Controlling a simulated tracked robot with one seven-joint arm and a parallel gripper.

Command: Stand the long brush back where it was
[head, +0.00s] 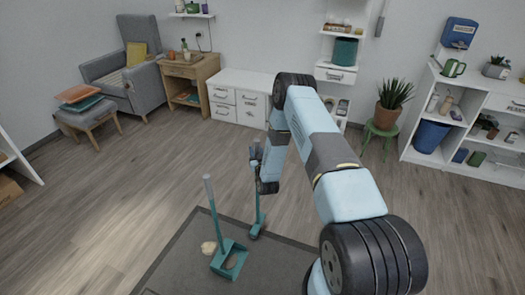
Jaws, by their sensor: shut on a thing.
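The long brush (257,208) is teal with a thin upright handle and a small head at its foot. My gripper (257,163) is shut on its handle near the top. The brush hangs almost vertical, its head at the dark mat (185,262); I cannot tell whether it touches. A teal long-handled dustpan (217,254) with a grey grip stands upright on the mat, just left of the brush. My arm hides the area right of the brush.
A cream lump (208,247) lies left of the dustpan, and a brownish piece (231,262) is in the pan. The wooden floor (120,185) to the left is clear. White drawers (238,98), a plant on a green stool (383,122) and a white shelf (465,105) stand farther back.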

